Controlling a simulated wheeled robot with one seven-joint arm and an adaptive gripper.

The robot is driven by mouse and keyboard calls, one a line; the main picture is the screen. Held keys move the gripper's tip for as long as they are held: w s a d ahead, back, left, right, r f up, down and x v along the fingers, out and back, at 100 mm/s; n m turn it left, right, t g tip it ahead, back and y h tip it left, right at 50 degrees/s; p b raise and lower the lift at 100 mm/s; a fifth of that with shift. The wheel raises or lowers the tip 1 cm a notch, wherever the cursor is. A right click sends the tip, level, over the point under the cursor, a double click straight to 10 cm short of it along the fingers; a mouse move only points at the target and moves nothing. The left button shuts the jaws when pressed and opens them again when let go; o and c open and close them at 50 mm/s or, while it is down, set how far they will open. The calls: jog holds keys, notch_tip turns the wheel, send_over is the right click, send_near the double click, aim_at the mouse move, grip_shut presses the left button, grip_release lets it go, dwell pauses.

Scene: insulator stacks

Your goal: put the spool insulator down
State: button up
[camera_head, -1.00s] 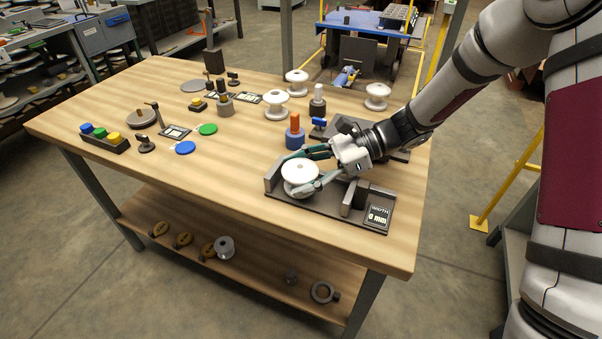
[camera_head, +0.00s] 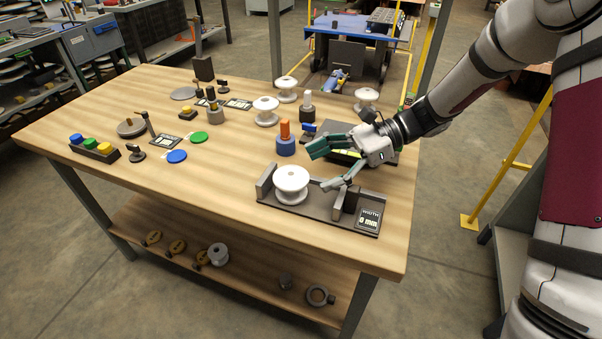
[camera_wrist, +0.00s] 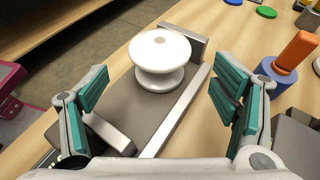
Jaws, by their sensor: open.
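The white spool insulator (camera_head: 291,184) stands upright on the dark width gauge (camera_head: 328,211), near the gauge's left end wall. It also shows in the wrist view (camera_wrist: 160,60), clear of both fingers. My gripper (camera_head: 332,164) is open and empty, to the right of and above the spool in the head view. In the wrist view my gripper (camera_wrist: 165,105) has its green finger pads wide apart, with bare gauge bed between them. The gauge's display reads 0 mm.
An orange-topped post on a blue base (camera_head: 286,140) stands behind the gauge. More white spools (camera_head: 265,111) stand farther back. Coloured buttons (camera_head: 92,146) and discs lie at the left. The table's front left is clear.

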jog(key=v, duration=0.5)
jog(key=s+r+n+h, duration=0.1)
jog(key=s, duration=0.1)
jog(key=s+r+n+h, duration=0.1)
jog(key=s+r, duration=0.1)
jog(key=s, duration=0.1)
jog(key=s+r+n+h, duration=0.1)
jog(key=s+r+n, duration=0.1)
jog(key=shift+s+d+r+g, duration=0.1)
jog(key=shift+s+r+g, duration=0.1)
jog(key=shift+g, duration=0.1)
jog(key=s+d+r+n+t+h, duration=0.1)
jog(key=s+d+n+h, duration=0.2)
jog(key=s, duration=0.5)
jog(key=s+d+r+n+t+h, duration=0.2)
jog(key=s+d+n+h, duration=0.1)
jog(key=s, duration=0.5)
jog(key=s+d+r+n+t+h, duration=0.1)
jog(key=s+d+n+h, duration=0.3)
jog(key=s, duration=0.4)
jog(key=shift+s+d+r+n+t, duration=0.2)
jog(key=shift+d+r+n+t, duration=0.1)
jog(key=shift+d+n+t, duration=0.25)
jog(key=shift+a, duration=0.1)
notch_tip(320, 180, up, 16)
jog(key=t+p, duration=0.3)
jog(key=p, duration=1.1)
jog(key=shift+f, duration=0.25)
